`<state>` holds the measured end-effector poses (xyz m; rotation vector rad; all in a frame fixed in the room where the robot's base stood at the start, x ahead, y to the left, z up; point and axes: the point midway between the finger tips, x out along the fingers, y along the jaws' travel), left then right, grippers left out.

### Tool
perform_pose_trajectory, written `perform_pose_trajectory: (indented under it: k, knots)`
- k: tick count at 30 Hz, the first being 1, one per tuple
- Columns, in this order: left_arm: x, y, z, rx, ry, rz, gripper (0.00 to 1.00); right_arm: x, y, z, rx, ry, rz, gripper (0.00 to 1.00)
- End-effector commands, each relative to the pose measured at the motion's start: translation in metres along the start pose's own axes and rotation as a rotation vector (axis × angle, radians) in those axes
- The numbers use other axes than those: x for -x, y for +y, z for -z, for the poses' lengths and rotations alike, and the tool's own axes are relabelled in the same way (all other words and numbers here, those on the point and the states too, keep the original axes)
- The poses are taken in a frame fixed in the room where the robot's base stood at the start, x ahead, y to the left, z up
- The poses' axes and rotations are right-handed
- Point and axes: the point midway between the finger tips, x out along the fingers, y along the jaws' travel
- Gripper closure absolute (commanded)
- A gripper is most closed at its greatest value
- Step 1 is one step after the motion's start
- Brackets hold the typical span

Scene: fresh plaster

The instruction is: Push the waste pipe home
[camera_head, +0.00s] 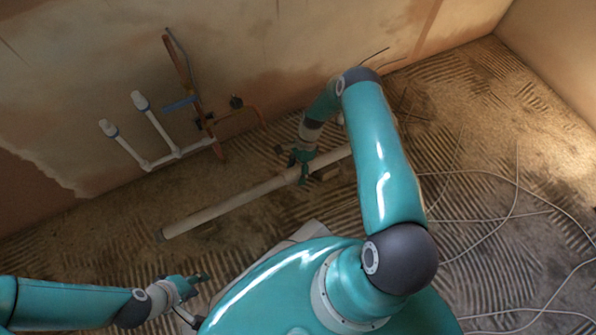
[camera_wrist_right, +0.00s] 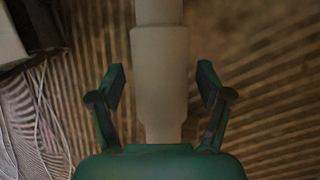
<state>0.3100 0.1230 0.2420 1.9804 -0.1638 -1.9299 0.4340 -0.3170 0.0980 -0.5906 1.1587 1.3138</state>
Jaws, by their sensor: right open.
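The waste pipe (camera_head: 225,205) is a long beige pipe lying slantwise just above or on the ribbed floor, along the wall. In the right wrist view the waste pipe (camera_wrist_right: 160,75) runs top to bottom, with a wider collar between narrower lengths. My right gripper (camera_head: 301,168) is over the pipe near its upper right part. In the right wrist view my right gripper (camera_wrist_right: 162,85) is open, one finger on each side of the collar, with gaps on both sides. My left gripper (camera_head: 200,284) is low at the left, apart from the pipe; its jaw opening is unclear.
White pipes (camera_head: 160,135) with two upright capped ends stand by the wall, beside copper-coloured pipes (camera_head: 187,75). A small block (camera_head: 325,173) lies by the pipe. Thin pale cables (camera_head: 480,222) cross the floor at right. A grey-white object (camera_wrist_right: 22,35) shows at the wrist view's upper left.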

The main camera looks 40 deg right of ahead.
Motion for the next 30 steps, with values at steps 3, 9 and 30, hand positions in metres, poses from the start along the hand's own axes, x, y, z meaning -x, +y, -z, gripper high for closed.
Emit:
perform_pose_trajectory:
  k: [3,9,30]
  knots:
    - [0.000,0.000,0.000,0.000,0.000,0.000,0.60,0.011,-0.001,0.000,0.000,0.001,0.003,0.23]
    - [0.000,0.000,0.000,0.000,-0.001,0.000,0.60,0.047,-0.001,0.001,0.000,0.001,0.004,0.23]
    - [0.000,0.000,0.000,0.000,-0.001,0.000,0.60,0.117,0.001,0.002,-0.001,0.000,-0.001,0.23]
